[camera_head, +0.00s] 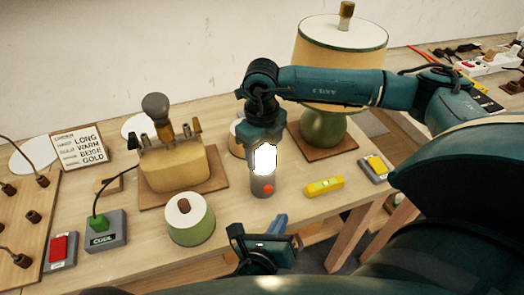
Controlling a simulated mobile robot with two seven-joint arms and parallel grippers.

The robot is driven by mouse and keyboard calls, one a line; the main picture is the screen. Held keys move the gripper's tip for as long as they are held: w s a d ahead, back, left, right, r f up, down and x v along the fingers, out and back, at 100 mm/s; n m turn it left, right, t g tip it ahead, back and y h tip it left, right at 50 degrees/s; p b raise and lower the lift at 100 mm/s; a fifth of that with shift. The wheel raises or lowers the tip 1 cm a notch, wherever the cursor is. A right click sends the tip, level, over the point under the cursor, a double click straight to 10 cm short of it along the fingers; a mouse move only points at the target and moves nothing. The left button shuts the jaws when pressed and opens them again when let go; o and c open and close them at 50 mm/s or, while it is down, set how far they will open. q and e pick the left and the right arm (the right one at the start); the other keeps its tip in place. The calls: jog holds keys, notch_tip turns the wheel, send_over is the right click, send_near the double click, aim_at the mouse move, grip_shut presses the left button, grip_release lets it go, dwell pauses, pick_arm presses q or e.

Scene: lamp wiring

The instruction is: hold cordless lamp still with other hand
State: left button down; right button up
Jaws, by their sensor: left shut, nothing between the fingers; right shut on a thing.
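A lamp with a round green base (324,128) and a cream shade (342,45) stands on a brown board at the back right; no cord shows on it. A second lamp with a squat beige base (174,168) carries a grey bulb (155,106) and no shade. My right gripper (265,143) points down, shut on a glowing white bulb (265,160) at the top of a grey cylinder with a red button (263,186). My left gripper (268,236) is shut and empty at the table's front edge, apart from both lamps.
A yellow level (323,187) lies right of the cylinder. A label card (80,149) stands behind.

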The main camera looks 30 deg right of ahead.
jog(key=o, duration=1.2)
jog(key=shift+r, duration=0.1)
